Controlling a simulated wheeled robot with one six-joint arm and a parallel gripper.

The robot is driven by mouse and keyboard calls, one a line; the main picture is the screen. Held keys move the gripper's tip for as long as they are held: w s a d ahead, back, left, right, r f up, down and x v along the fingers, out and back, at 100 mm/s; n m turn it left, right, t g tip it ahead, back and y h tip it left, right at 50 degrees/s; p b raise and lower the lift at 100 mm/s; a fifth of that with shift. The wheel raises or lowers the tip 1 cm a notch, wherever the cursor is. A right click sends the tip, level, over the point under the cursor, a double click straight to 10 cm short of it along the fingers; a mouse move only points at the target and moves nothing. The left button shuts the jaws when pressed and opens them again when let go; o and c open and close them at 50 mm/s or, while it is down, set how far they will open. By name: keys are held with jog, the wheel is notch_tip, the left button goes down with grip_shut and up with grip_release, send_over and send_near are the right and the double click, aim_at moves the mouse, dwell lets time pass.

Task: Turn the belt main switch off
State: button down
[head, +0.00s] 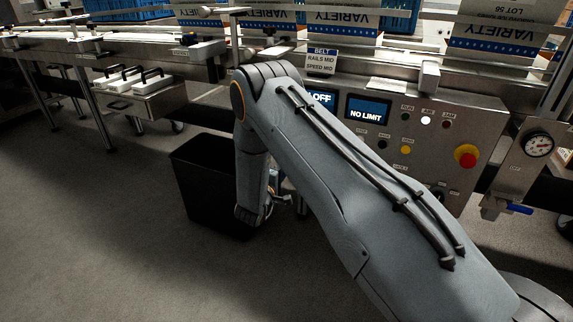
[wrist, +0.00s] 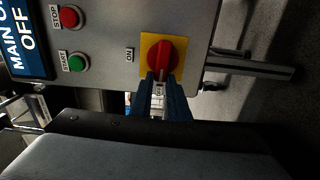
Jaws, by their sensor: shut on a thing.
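The belt main switch (wrist: 165,54) is a red rotary handle on a yellow square plate, in the upper middle of the wrist view. An "ON" label stands to its left; another small label below it is partly hidden between my fingers. My gripper (wrist: 163,78) is shut on the red handle, one finger on each side. The handle's exact angle is hard to tell. A blue display (wrist: 27,38) at the wrist view's upper left reads "MAIN O", cut off, and "OFF". In the head view my arm hides the switch.
A green START button (wrist: 77,63) and a red STOP button (wrist: 69,17) sit left of the switch. In the head view, a red emergency knob (head: 466,156) is on the panel's right. A black bin (head: 200,185) stands on the floor beside my arm.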

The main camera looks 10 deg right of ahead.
jog(key=shift+a+n, duration=0.15)
jog(key=shift+n, duration=0.25)
jog(key=c, duration=1.7)
grip_release()
jog(key=p+v, duration=0.1)
jog(key=v, duration=0.6)
jog(key=shift+s+a+f+p, duration=0.1)
jog(key=shift+s+a+p, duration=0.05)
jog(key=shift+s+p, duration=0.2)
